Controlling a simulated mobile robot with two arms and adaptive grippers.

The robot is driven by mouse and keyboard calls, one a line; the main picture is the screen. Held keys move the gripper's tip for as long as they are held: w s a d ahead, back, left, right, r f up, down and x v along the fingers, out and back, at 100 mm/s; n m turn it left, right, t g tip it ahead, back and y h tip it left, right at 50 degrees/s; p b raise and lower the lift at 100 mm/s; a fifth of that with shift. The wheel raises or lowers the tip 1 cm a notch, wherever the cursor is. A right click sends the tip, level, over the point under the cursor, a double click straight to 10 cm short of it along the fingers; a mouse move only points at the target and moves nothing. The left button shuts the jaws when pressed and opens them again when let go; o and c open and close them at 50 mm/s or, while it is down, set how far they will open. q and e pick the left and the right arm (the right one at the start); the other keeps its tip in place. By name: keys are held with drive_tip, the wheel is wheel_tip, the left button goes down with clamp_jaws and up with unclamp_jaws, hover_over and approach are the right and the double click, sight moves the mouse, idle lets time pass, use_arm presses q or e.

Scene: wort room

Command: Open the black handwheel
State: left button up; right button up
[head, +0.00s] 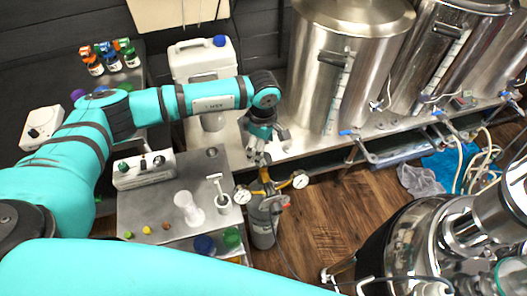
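A small gas cylinder (263,228) stands on the wooden floor beside the grey cart. It carries a brass regulator (268,186) with two round white gauges, one on each side. My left gripper (258,160) points down just above the regulator's top, where the cylinder valve is. I cannot make out a black handwheel clearly; the gripper may be covering it. The fingers are small and partly overlap in this view, so I cannot tell whether they are open or touching anything. My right gripper is out of view.
The grey cart (160,222) left of the cylinder bears a white cylinder-shaped vessel (188,208), a cup (223,204) and a white device (144,169). A white jug (203,62) and steel tanks (345,70) stand behind. A shiny steel vessel (400,240) is at right.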

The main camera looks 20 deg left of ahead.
use_arm(q)
wheel_tip(320, 180, down, 3)
drive_tip(key=shift+s+r+p, duration=0.1)
drive_tip(key=shift+p, duration=0.2)
wheel_tip(320, 180, down, 2)
drive_tip(key=shift+f, duration=0.1)
drive_tip(key=c, duration=0.9)
drive_tip(key=shift+c, duration=1.2)
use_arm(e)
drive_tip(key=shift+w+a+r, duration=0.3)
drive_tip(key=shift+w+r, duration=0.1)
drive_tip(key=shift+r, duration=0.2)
